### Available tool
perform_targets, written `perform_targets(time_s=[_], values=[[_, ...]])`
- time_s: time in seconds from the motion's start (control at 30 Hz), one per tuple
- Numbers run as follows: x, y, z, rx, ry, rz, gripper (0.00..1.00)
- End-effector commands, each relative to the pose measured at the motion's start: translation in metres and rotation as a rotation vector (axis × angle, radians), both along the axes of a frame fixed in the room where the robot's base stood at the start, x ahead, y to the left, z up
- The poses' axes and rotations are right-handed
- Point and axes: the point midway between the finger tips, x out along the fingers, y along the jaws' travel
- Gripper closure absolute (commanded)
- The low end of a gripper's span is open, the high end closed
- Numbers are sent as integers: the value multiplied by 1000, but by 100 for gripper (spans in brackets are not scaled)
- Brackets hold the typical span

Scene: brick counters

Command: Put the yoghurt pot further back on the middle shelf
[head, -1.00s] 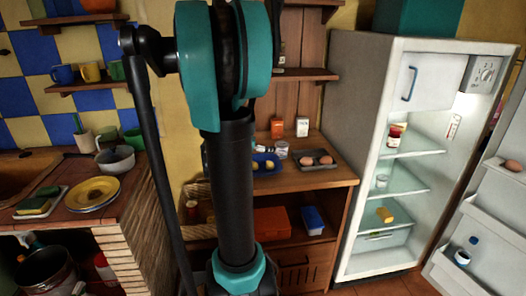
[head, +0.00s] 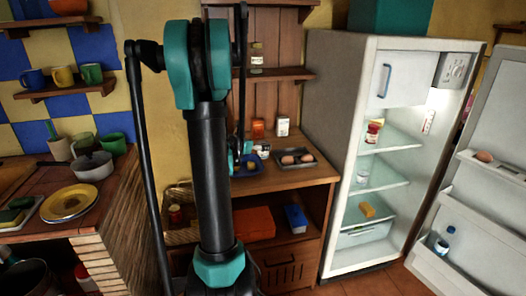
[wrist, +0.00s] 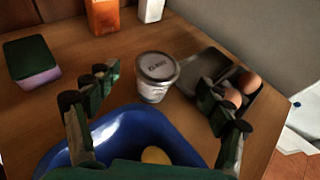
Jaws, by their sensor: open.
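A small white pot with a printed lid (wrist: 157,75) stands upright on the wooden counter in the wrist view; it also shows in the head view (head: 262,151). I take it for the yoghurt pot, but the label is not clear. My gripper (wrist: 155,100) is open and empty, with its fingers spread on this side of the pot, apart from it. In the head view my gripper (head: 241,150) is partly hidden by my arm.
A blue bowl (wrist: 120,122) with something yellow lies under my gripper. A dark egg tray (wrist: 205,66) stands close right of the pot. The open fridge door (head: 450,200) is at right.

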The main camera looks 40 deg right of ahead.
Motion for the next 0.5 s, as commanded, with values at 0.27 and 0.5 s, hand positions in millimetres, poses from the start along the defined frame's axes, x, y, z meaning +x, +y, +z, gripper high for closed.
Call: perform_targets(time_s=[0.27,0.5], values=[[8,-20,-11,1,-3,-1,19],[15,-44,-22,0,-2,-1,19]])
